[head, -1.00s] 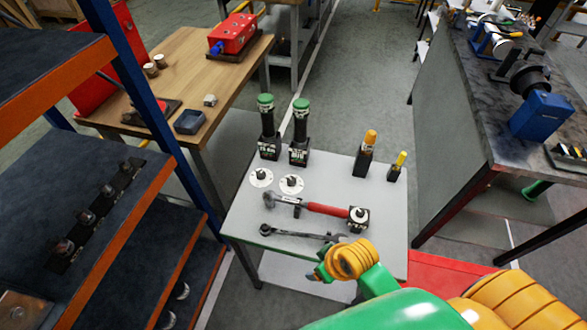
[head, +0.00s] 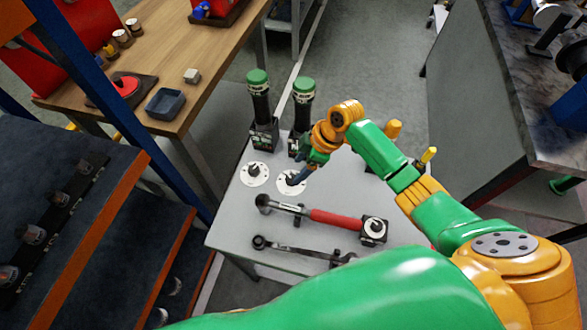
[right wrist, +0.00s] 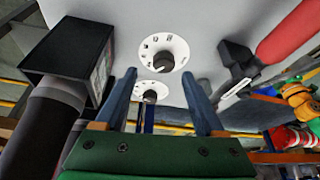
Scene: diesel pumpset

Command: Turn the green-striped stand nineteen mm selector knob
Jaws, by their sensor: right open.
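Two black stands with green caps and pale bands stand at the back of the grey table, one left (head: 260,110) and one right (head: 300,115); I cannot read their size labels. In front of each is a white dial with a dark selector knob: the left knob (head: 254,170) and the right knob (head: 291,179). My left gripper is out of view.
A red-handled torque wrench (head: 330,217) and a dark wrench (head: 290,249) lie in front of the dials. Yellow-topped tools (head: 428,156) stand to the right, partly behind my right arm. A shelf (head: 110,190) stands close on the left.

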